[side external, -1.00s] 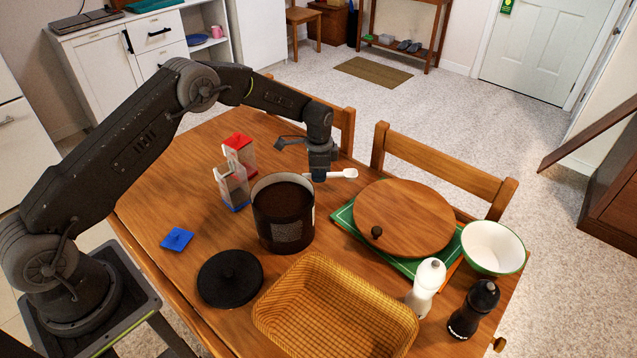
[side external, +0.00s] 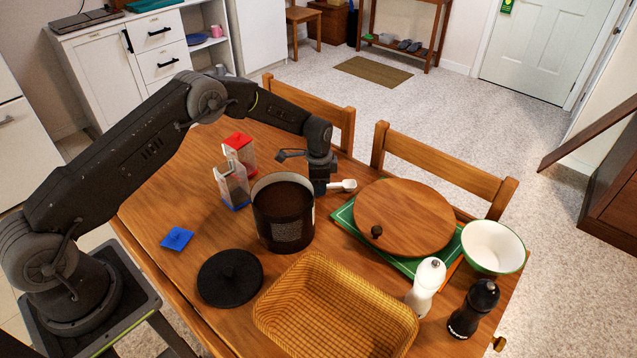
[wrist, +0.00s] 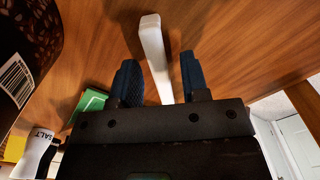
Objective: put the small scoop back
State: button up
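The small white scoop (side external: 343,186) is beside the right side of the open dark canister (side external: 283,228), outside it. My gripper (side external: 320,188) is low over the table at the scoop's handle end, its fingers partly hidden. In the wrist view, the white handle (wrist: 154,50) runs between my two blue fingertips (wrist: 158,80), with gaps showing on both sides. The gripper looks open around the handle. I cannot tell whether the scoop rests on the table. The canister is filled with dark contents, and its wall shows at the left of the wrist view (wrist: 30,40).
A black lid (side external: 230,278) and a wicker basket (side external: 335,305) lie in front. Clear containers (side external: 232,185) stand left of the canister. A round wooden board (side external: 405,215), a white bowl (side external: 493,245), a white shaker (side external: 426,285) and a black shaker (side external: 474,308) are to the right.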

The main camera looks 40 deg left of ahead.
jog(key=s+d+r+n+t, duration=0.1)
jog(key=s+r, duration=0.2)
jog(key=r, duration=0.9)
jog(key=s+r+n, duration=0.1)
jog(key=s+r, duration=0.2)
jog(key=r, duration=1)
jog(key=s+d+r+n+t, duration=0.1)
jog(key=s+r+n+t, duration=0.1)
jog(key=s+r, duration=0.6)
jog(key=s+d+r+n+t, duration=0.1)
jog(key=s+r+n, duration=0.15)
jog(key=s, duration=0.85)
jog(key=s+f+n+t, duration=0.1)
jog(key=s+n, duration=0.1)
jog(key=s, duration=1)
jog(key=shift+d+f+t, duration=0.3)
